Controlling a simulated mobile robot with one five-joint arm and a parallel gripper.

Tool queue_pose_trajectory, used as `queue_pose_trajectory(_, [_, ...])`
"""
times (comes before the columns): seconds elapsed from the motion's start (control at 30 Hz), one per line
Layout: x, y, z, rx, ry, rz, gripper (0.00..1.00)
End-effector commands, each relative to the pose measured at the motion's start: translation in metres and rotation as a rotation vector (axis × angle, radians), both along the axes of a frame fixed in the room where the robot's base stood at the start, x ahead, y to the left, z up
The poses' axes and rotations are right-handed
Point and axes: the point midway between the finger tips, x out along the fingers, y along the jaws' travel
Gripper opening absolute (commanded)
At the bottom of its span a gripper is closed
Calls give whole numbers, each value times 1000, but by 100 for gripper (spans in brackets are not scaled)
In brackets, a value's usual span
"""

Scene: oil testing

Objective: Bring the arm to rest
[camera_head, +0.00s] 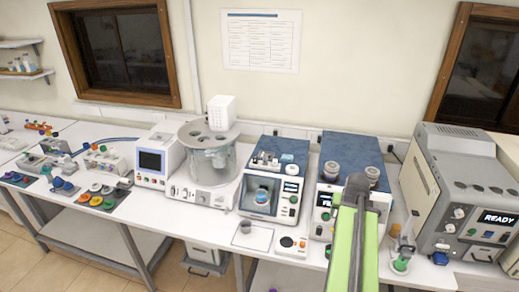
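My arm shows as a green and dark link rising from the lower edge, right of centre. It ends in a dark part in front of the machine with two round knobs (331,172). I make out no gripper fingers. The arm hides part of that machine's front, including part of its small display.
A white bench (222,222) runs along the wall with lab machines on it. A large grey machine (445,185) reading READY stands at the right. A clear bath (207,158) and a blue-topped machine (272,180) stand left of my arm. A small cup stands at the bench front.

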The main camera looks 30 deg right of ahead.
Motion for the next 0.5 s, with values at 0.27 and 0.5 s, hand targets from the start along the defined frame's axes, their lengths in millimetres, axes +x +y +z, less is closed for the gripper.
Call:
queue_pose_trajectory(0.27, [74, 91, -74, 0, 0, 186, 67])
queue_pose_trajectory(0.5, [139, 270, -172, 25, 51, 492, 67])
